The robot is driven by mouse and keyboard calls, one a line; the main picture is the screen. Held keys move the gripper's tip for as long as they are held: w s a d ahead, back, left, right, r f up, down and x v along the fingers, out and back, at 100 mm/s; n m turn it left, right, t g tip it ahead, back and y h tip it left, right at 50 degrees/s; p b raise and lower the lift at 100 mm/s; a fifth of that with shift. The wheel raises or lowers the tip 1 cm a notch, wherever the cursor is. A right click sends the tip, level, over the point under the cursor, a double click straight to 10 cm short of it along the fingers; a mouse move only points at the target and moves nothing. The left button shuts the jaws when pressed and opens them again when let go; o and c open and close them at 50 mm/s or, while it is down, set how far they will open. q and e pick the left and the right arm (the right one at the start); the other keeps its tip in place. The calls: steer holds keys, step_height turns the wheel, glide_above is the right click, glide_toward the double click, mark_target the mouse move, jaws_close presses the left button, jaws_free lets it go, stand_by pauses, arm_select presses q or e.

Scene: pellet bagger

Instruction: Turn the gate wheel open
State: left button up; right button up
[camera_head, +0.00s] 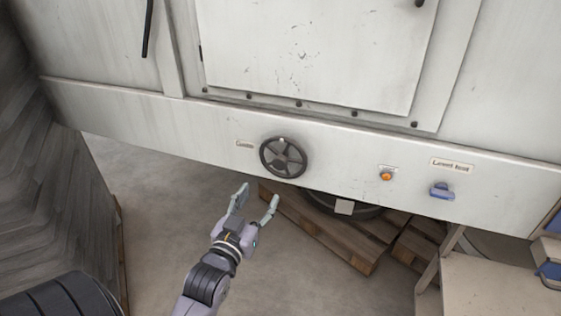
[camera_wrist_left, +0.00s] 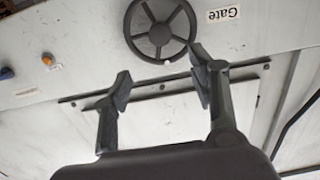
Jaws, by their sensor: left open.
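The gate wheel (camera_head: 283,157) is a dark, spoked handwheel on the lower white panel of the machine. It also shows at the top of the left wrist view (camera_wrist_left: 161,29), with a "Gate" label (camera_wrist_left: 223,15) beside it. My left gripper (camera_head: 256,198) is open and empty, below and a little left of the wheel in the head view. In the left wrist view its two fingers (camera_wrist_left: 160,86) are spread, and the wheel lies beyond the fingertips. I cannot see any contact with the wheel. My right gripper is not in view.
Right of the wheel are an orange button (camera_head: 386,176) and a blue-handled control (camera_head: 441,191). A wooden pallet (camera_head: 322,232) and a dark round part (camera_head: 343,206) lie under the panel. A pale bench (camera_head: 490,285) stands at lower right. Open floor (camera_head: 160,200) is at left.

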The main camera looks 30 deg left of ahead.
mark_target(279, 164)
arm_select(q)
steer(key=p+x, duration=0.1)
steer(key=x, duration=1.4)
steer(key=shift+w+p, duration=0.3)
steer(key=shift+w, duration=0.05)
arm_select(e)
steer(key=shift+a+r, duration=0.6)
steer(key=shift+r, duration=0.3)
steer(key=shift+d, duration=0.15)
arm_select(q)
steer(key=c, duration=1.2)
jaws_close()
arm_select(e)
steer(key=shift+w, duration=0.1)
